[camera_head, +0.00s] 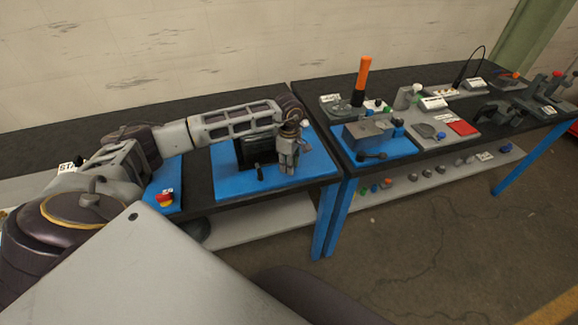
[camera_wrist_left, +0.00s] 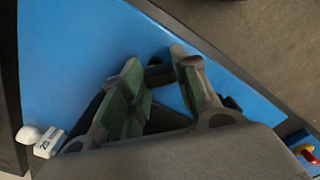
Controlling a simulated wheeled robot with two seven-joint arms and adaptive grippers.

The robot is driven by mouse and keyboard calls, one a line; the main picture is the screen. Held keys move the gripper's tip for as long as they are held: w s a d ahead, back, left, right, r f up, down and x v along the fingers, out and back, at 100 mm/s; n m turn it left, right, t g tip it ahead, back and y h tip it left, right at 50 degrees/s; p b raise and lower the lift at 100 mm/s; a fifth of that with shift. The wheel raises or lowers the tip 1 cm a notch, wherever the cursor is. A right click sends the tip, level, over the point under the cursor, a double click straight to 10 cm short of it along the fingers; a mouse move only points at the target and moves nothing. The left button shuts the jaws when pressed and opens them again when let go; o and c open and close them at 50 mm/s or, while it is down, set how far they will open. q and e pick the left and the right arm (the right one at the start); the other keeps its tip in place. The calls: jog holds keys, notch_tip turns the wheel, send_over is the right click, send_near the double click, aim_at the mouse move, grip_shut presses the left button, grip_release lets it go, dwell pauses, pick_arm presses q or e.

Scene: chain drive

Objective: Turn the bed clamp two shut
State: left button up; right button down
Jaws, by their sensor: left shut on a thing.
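My left gripper (camera_head: 288,165) points down over the blue bed plate (camera_head: 222,182) on the left table, at the right side of a black block (camera_head: 252,150). In the left wrist view its two green-padded fingers (camera_wrist_left: 157,60) close around a small dark part (camera_wrist_left: 158,75), which looks like the handle of bed clamp two. The fingers hide most of this part, so how far it is turned cannot be told. A small dark lever (camera_head: 260,173) stands at the near side of the black block. My right gripper is not in view.
A white knob (camera_wrist_left: 28,134) and a numbered label (camera_wrist_left: 48,143) sit at the plate's edge. A red and yellow button (camera_head: 166,198) is at the left. The right table holds a grey vise (camera_head: 368,134), an orange-handled tool (camera_head: 362,78) and several parts.

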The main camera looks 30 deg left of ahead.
pick_arm(q)
jog(key=n+b, duration=0.1)
jog(key=n, duration=0.2)
jog(key=shift+w+n+b, duration=0.1)
jog(key=shift+n+b, duration=0.3)
jog(key=shift+n, duration=1)
jog(key=shift+d+n+b, duration=0.1)
jog(key=shift+n+b, duration=0.35)
jog(key=shift+n, duration=0.55)
jog(key=shift+r+n, duration=0.1)
jog(key=shift+n, duration=0.2)
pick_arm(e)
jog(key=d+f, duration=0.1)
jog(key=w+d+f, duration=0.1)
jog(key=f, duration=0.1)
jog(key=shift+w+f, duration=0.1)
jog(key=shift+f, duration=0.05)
